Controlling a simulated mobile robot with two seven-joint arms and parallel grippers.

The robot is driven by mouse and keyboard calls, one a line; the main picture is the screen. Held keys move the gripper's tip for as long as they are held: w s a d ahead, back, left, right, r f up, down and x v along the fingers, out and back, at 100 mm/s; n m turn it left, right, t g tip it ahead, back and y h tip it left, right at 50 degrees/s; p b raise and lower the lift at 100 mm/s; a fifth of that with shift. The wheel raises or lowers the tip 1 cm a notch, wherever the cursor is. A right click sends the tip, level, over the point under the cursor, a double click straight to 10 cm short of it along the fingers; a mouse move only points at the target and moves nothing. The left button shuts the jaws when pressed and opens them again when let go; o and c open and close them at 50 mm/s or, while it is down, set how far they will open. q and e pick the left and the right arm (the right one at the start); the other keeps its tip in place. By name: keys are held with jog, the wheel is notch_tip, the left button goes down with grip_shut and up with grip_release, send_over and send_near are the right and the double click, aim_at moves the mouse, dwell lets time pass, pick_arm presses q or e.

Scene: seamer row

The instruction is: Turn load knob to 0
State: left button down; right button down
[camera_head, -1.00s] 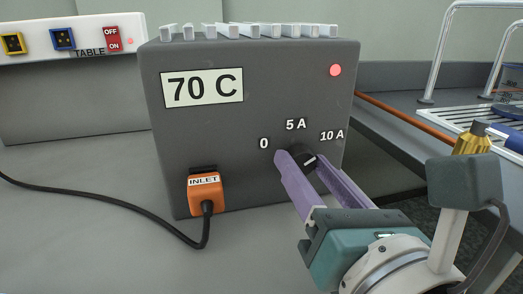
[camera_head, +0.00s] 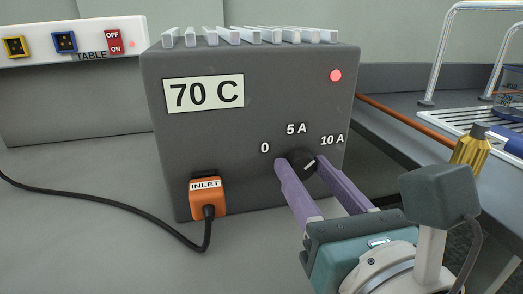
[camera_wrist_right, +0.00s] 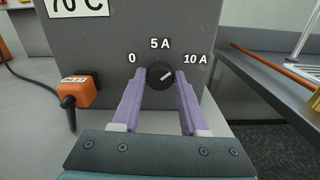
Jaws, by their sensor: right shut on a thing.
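The load knob (camera_head: 299,158) is a black round knob on the front of a dark grey box (camera_head: 240,135). Its scale reads 0, 5 A and 10 A. The white pointer line slants up and to the right, toward the 10 A mark. My right gripper (camera_head: 302,163) is shut on the knob, with one purple finger on each side. The knob also shows in the right wrist view (camera_wrist_right: 158,77) between the fingertips. The box's display reads 70 C and a red lamp (camera_head: 335,76) is lit at its upper right. My left gripper is not in view.
An orange INLET plug (camera_head: 206,193) with a black cable sits low on the box front. A white panel (camera_head: 30,50) with sockets and a red OFF/ON switch (camera_head: 113,41) is at the left. A rack (camera_head: 490,110) stands at the right. The grey table is clear in front.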

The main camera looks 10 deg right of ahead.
jog(key=n+p, duration=0.1)
jog(key=n, duration=0.4)
jog(key=shift+r+p, duration=0.1)
jog(key=shift+p, duration=0.3)
jog(key=n+p, duration=0.2)
jog(key=n, duration=0.4)
jog(key=n+p, duration=0.2)
jog(key=n, duration=0.4)
jog(key=shift+p, duration=0.35)
jog(key=n+p, duration=0.1)
jog(key=n, duration=0.2)
jog(key=shift+f+n, duration=0.2)
jog(key=shift+n, duration=0.5)
jog(key=shift+n+p, duration=0.3)
jog(key=shift+c, duration=2.2)
grip_release()
